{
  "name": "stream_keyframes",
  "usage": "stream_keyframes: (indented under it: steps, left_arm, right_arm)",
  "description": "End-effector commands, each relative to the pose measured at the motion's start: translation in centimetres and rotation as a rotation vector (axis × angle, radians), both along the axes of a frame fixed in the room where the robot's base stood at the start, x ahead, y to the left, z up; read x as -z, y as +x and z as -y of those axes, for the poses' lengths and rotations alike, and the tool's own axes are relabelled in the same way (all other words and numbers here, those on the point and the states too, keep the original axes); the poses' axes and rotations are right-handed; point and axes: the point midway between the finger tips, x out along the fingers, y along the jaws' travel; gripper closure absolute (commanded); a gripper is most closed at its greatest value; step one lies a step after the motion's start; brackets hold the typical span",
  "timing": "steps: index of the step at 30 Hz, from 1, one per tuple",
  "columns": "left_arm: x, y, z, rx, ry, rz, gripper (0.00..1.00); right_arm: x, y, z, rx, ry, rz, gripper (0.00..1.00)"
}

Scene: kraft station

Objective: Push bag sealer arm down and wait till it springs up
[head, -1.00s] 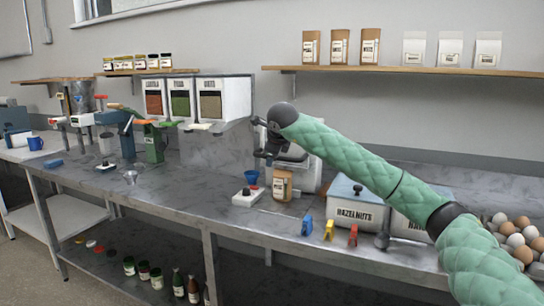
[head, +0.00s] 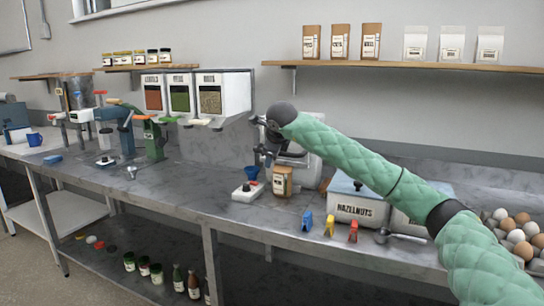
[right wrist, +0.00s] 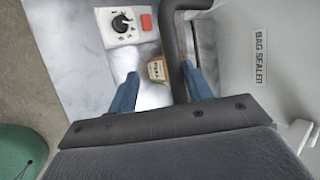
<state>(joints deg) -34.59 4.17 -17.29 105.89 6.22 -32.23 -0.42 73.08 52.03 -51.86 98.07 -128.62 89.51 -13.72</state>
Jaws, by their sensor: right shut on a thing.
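The bag sealer (right wrist: 234,40) is a pale machine with a "BAG SEALER" label in the right wrist view. In the head view its light body (head: 309,172) stands on the counter, partly behind my right arm. Its dark curved arm (right wrist: 173,28) runs down between the blue fingers of my right gripper (right wrist: 160,88), which is shut on it. In the head view my right gripper (head: 262,152) is small, above a labelled kraft bag (head: 282,181). The bag's top (right wrist: 157,69) shows between the fingers. My left gripper is out of view.
A white control box (head: 247,191) with a dial and a red part sits left of the bag. Blue, yellow and red clips (head: 330,227) stand at the counter's front edge. A hazelnuts bin (head: 357,206) is to the right. The counter (head: 190,195) farther left is mostly clear.

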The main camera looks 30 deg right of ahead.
Motion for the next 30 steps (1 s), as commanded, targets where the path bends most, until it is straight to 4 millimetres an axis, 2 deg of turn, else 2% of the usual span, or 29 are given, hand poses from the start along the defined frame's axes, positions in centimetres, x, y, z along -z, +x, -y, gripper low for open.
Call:
stream_keyframes:
  steps: [2, 15, 30]
  left_arm:
    - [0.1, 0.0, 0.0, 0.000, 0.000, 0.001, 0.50]
    - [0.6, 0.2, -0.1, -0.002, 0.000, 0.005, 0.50]
    - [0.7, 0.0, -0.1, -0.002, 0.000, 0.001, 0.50]
  right_arm:
    - [-0.2, -0.4, -0.4, -0.006, 0.000, -0.002, 0.62]
    - [-5.0, -4.3, -1.1, -0.003, 0.001, -0.001, 0.62]
    - [-5.9, -4.9, -1.0, 0.000, 0.000, 0.000, 0.62]
